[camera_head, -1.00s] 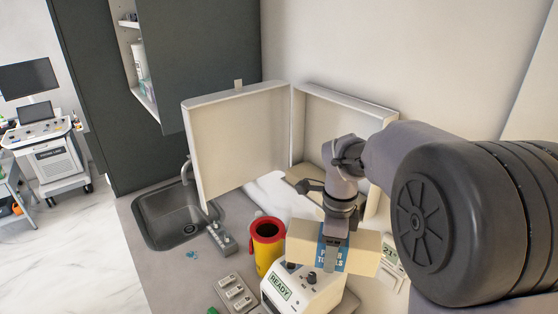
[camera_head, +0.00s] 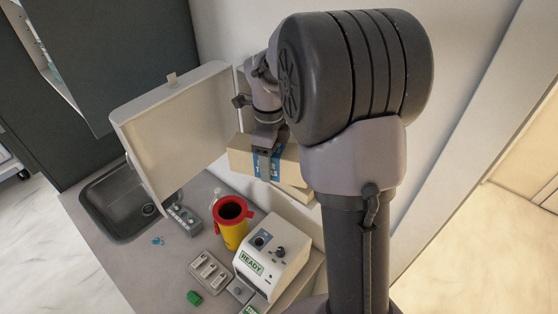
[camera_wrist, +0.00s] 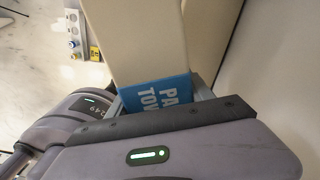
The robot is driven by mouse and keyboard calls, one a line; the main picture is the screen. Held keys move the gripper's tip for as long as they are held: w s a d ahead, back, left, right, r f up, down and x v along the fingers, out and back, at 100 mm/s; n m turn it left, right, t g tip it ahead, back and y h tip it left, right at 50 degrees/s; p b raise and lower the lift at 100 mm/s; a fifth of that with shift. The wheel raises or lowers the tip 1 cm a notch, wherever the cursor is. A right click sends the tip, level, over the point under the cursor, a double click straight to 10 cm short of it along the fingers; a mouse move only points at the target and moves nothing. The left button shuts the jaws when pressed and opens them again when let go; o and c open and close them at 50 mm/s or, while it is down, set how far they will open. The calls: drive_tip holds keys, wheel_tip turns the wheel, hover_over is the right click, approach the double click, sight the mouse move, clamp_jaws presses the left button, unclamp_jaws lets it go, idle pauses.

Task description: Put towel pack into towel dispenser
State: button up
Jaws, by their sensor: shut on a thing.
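The towel pack (camera_head: 240,157) is a beige block with a blue printed label. My gripper (camera_head: 267,160) is shut on it across the label and holds it up off the counter. The pack also fills the upper middle of the wrist view (camera_wrist: 135,45), where part of the label's lettering shows. The towel dispenser is a pale wall box with its door (camera_head: 180,125) swung wide open to the left. The pack is at the dispenser's opening in the head view. My arm hides most of the dispenser's inside, so I cannot tell how far in the pack is.
Below are a yellow bin with a red rim (camera_head: 231,222), a white machine reading READY (camera_head: 270,258), a grey tray (camera_head: 210,271) and a small green object (camera_head: 194,298). A dark sink (camera_head: 118,207) lies left. The wall is close on the right.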

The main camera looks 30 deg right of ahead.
drive_tip(key=d, duration=0.2)
drive_tip(key=shift+d+f, duration=0.1)
drive_tip(key=shift+d, duration=0.2)
wheel_tip(320, 180, down, 3)
drive_tip(key=shift+s+d+f+p, duration=0.1)
drive_tip(key=shift+s+f+p, duration=0.1)
drive_tip(key=shift+p, duration=0.5)
drive_tip(key=shift+w+f, duration=0.15)
drive_tip(key=shift+w, duration=0.05)
drive_tip(key=shift+s+f+b, duration=0.1)
drive_tip(key=shift+f+b, duration=0.05)
drive_tip(key=shift+b, duration=0.15)
drive_tip(key=o, duration=1.7)
